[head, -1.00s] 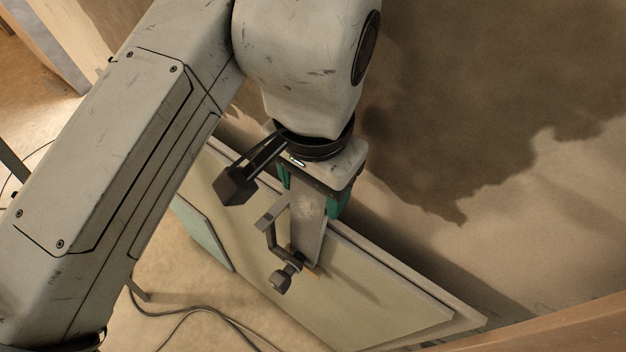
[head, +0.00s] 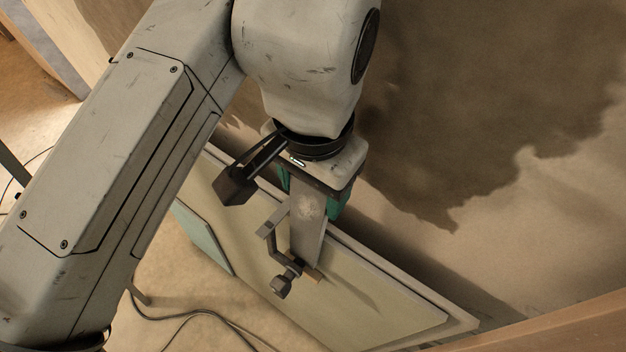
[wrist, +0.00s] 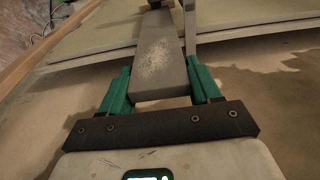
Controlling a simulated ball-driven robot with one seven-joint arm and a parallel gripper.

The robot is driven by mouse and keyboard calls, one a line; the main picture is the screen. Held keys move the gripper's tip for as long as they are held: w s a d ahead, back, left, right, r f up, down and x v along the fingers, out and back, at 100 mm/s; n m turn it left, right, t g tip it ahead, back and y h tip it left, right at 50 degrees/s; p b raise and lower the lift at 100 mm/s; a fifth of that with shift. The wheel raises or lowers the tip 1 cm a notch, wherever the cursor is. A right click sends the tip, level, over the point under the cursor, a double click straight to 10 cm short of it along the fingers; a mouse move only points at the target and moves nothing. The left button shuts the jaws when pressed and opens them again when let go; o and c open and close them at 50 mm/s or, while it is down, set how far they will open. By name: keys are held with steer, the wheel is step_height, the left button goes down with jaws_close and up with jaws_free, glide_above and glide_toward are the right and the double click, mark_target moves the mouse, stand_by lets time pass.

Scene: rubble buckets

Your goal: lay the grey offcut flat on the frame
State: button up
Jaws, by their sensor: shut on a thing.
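My gripper (head: 310,196), with green fingers, is shut on the grey offcut (head: 309,222), a flat, scuffed grey strip. In the head view it hangs steeply down from the fingers over a pale green panel with a lighter border (head: 462,322), which looks like the frame. Its lower end is close to the panel beside a small brown piece (head: 313,273); I cannot tell if it touches. In the wrist view the offcut (wrist: 160,62) runs away from between both fingers toward the panel (wrist: 95,38).
A dark metal clamp (head: 281,285) sits beside the offcut's lower end. A bluish board (head: 203,238) lies at the panel's left edge. Black cable (head: 185,316) lies on the floor below. A stained wall or floor surface (head: 480,130) fills the right; a wooden edge (head: 560,328) crosses lower right.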

step_height(320, 180, up, 6)
steer(key=p, duration=0.5)
steer(key=shift+w+d, duration=0.25)
steer(key=shift+s+a, duration=0.1)
stand_by(0.4)
